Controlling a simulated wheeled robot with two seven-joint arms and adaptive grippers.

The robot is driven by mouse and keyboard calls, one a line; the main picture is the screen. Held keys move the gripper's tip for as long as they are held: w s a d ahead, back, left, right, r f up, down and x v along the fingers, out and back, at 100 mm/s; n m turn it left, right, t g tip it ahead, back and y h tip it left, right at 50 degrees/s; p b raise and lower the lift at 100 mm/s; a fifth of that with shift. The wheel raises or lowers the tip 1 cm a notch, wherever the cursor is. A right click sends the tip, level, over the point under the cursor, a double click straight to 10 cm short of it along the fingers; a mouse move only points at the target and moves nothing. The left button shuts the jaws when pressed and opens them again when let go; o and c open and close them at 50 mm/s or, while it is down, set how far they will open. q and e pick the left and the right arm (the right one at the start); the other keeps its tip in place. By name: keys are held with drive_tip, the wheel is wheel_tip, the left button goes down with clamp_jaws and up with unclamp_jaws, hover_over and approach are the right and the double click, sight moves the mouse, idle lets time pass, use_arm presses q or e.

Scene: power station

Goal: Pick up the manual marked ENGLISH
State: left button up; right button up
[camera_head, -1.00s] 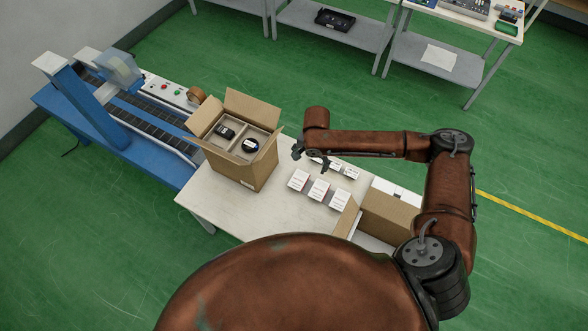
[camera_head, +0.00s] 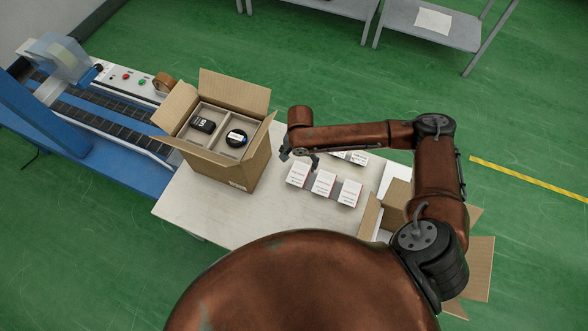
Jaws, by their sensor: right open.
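Several small white booklets with red edges lie on the white table (camera_head: 207,207). Three stand out in a front row: a left one (camera_head: 297,175), a middle one (camera_head: 323,184) and a right one (camera_head: 349,193). Their print is too small to read, so I cannot tell which is marked ENGLISH. More booklets (camera_head: 358,158) lie behind, partly hidden by my right arm. My right gripper (camera_head: 300,163) is open and empty, above the table at the far edge of the left booklet. My left gripper is out of view.
Another open carton (camera_head: 398,194) stands at the right, partly behind my arm. A blue conveyor (camera_head: 140,178) adjoins at left. The table's front left is clear.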

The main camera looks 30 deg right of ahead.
sight(299, 174)
drive_tip(key=shift+w+f+b, duration=0.1)
drive_tip(key=shift+f+b, duration=0.2)
drive_tip(key=shift+f, duration=0.55)
wheel_tip(299, 174, down, 2)
drive_tip(key=shift+d+f+b, duration=0.15)
drive_tip(key=shift+b, duration=0.25)
wheel_tip(299, 174, down, 5)
drive_tip(key=shift+r+b, duration=0.1)
drive_tip(key=shift+b, duration=1.1)
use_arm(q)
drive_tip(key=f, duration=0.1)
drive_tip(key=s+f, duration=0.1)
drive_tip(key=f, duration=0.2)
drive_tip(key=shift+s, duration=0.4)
use_arm(e)
drive_tip(key=shift+c, duration=0.5)
drive_tip(key=c, duration=1.1)
